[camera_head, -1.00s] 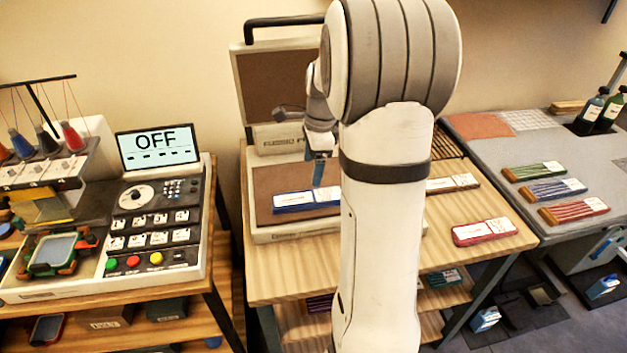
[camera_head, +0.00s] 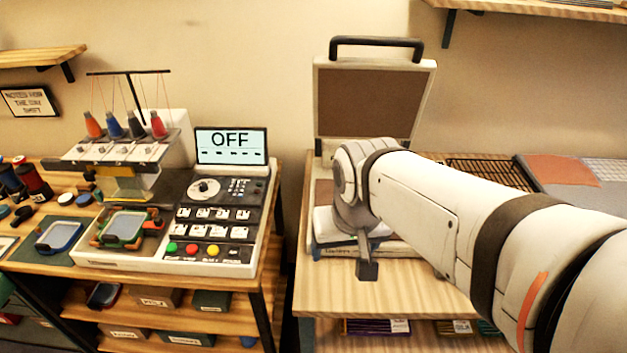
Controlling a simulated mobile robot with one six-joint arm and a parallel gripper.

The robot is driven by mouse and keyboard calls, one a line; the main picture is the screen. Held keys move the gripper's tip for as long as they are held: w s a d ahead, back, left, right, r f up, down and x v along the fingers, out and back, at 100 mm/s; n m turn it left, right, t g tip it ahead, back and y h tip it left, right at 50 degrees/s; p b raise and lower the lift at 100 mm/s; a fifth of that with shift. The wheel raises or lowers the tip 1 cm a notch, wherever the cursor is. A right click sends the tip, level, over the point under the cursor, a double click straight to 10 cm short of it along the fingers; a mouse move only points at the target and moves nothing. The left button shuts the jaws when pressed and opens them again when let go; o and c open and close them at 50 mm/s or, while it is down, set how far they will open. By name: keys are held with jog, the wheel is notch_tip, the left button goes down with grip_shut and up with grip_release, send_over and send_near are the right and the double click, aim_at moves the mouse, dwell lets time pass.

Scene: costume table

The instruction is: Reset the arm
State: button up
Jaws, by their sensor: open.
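My arm reaches in from the right edge across the middle of the view. Its wrist bends down over the front of the heat press (camera_head: 432,95). My gripper (camera_head: 364,250) is at the end of that wrist, low over the press's base. It is open. Its fingertips are not clearly visible, and I see nothing held in it. A blue edge shows beside it on the press base, but the wrist and arm hide most of what lies there.
The embroidery machine (camera_head: 262,215) stands on the left table, its screen reading OFF. Hoops and thread spools lie left of it. Shelves (camera_head: 540,8) jut from the wall above. The wooden tabletop's front strip (camera_head: 330,300) is bare.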

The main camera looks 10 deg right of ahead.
jog(key=shift+s+d+f+n, duration=0.2)
jog(key=shift+s+n, duration=0.3)
